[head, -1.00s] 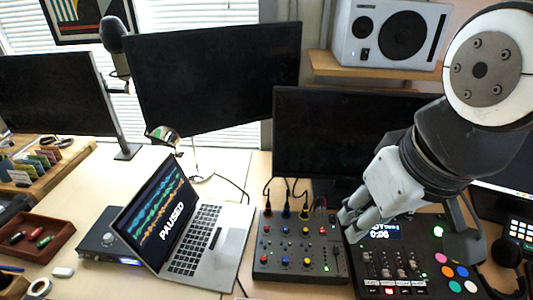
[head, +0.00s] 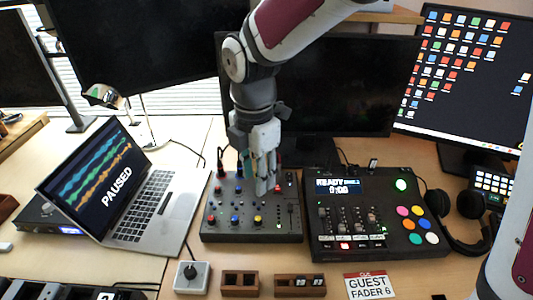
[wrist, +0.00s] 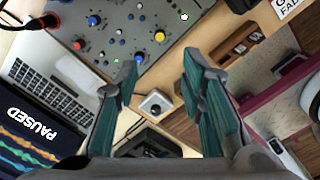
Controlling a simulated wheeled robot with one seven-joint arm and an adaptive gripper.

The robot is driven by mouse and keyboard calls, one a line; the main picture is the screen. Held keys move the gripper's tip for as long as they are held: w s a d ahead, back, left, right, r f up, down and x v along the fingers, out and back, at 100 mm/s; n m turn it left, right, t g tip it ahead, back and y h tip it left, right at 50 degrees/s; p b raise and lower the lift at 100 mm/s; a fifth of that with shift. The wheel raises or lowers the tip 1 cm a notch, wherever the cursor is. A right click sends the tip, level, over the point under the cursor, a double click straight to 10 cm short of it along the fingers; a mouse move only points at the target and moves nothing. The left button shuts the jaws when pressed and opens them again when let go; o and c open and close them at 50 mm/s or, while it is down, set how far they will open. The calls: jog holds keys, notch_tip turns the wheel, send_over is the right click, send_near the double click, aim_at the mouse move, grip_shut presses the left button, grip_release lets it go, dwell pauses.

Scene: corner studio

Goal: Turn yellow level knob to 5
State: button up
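The yellow level knob (head: 258,220) is on the front right part of the dark grey mixer (head: 284,230), near blue and red knobs. It also shows in the wrist view (wrist: 160,36), beyond and between my fingertips. Its pointer and scale are too small to read. My gripper (head: 264,188) hangs over the mixer, fingers pointing down, behind the yellow knob in the head view. The wrist view shows its two teal fingers (wrist: 160,64) apart with nothing between them. It hides part of the mixer's upper knobs.
A laptop (head: 158,203) reading PAUSED stands left of the mixer. A black fader console (head: 420,246) stands close on the right. In front are a small box with a black knob (head: 191,273), wooden blocks (head: 240,283) and a "GUEST FADER 6" card (head: 370,285). Monitors stand behind.

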aim_at(258, 218)
notch_tip(258, 218, down, 14)
jog(key=b, duration=0.2)
jog(key=shift+f+b, duration=0.1)
jog(key=shift+b, duration=0.25)
grip_shut()
